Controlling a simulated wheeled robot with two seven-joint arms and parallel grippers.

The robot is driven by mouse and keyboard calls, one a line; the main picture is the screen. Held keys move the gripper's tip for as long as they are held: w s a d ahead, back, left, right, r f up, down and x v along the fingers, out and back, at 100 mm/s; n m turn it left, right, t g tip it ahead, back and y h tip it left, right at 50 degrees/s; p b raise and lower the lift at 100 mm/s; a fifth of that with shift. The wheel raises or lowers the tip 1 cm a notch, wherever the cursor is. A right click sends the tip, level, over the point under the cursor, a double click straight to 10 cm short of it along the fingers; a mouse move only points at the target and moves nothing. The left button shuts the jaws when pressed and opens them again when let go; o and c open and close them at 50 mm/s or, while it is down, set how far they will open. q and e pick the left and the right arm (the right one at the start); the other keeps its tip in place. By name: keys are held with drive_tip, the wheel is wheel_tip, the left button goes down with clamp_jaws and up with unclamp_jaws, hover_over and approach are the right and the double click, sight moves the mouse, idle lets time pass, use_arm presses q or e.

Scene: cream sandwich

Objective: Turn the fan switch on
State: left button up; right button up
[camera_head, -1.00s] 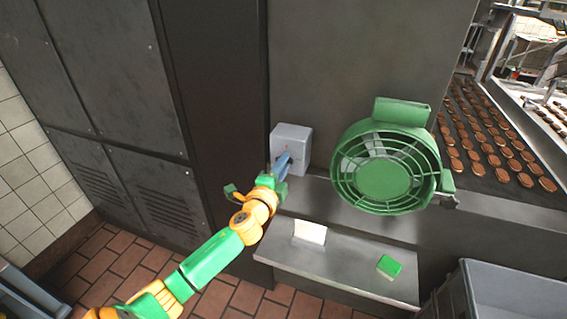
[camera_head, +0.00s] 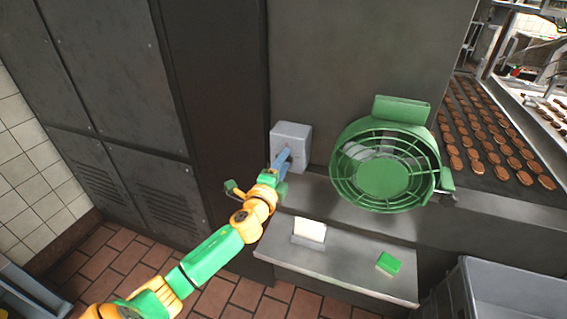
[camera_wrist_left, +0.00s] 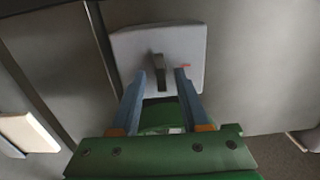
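The grey switch box (camera_head: 298,137) is mounted on the dark wall to the left of the green fan (camera_head: 383,177). In the left wrist view, the box's face (camera_wrist_left: 128,52) carries a dark switch lever (camera_wrist_left: 159,72) and a small red mark to its right. My left gripper (camera_head: 284,160) is at the front of the box. In the left wrist view its blue fingers (camera_wrist_left: 160,80) are apart, one on each side of the lever, with gaps visible. Whether they touch the box is unclear. My right gripper is out of view.
A metal shelf (camera_head: 345,266) below the box holds a white block (camera_head: 310,231) and a green block (camera_head: 388,263). A grey crate (camera_head: 500,290) stands at lower right. A conveyor (camera_head: 480,185) with rows of brown biscuits is behind. Dark cabinets (camera_head: 110,80) stand left.

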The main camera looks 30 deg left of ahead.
use_arm(q)
drive_tip(key=b+v, duration=0.1)
drive_tip(key=v, duration=0.6)
drive_tip(key=shift+a+f, duration=0.1)
idle(0.4)
drive_tip(key=s+f+n+g+h, duration=0.1)
drive_tip(key=s+f+n+g, duration=0.2)
drive_tip(key=f, duration=0.8)
drive_tip(key=s+f+n+g, duration=0.25)
drive_tip(key=s+f, duration=0.25)
drive_tip(key=f, duration=0.6)
drive_tip(key=s+f+n+g+h, duration=0.15)
drive_tip(key=s+f+g, duration=0.25)
drive_tip(key=f, duration=0.7)
drive_tip(key=s+d+f+n+g, duration=0.2)
drive_tip(key=s+d+f, duration=0.2)
drive_tip(key=s, duration=0.4)
drive_tip(key=s+d+f+n+g+h, duration=0.1)
drive_tip(key=s+d+f, duration=0.3)
drive_tip(key=s, duration=0.5)
drive_tip(key=s+d+f+n+g+h, duration=0.1)
drive_tip(key=s+d+f+n+g, duration=0.2)
drive_tip(key=s, duration=0.5)
wheel_tip(320, 180, down, 3)
drive_tip(key=shift+s+d+r+g, duration=0.2)
drive_tip(key=shift+s+d+g, duration=0.1)
drive_tip(key=shift+d+g, duration=0.15)
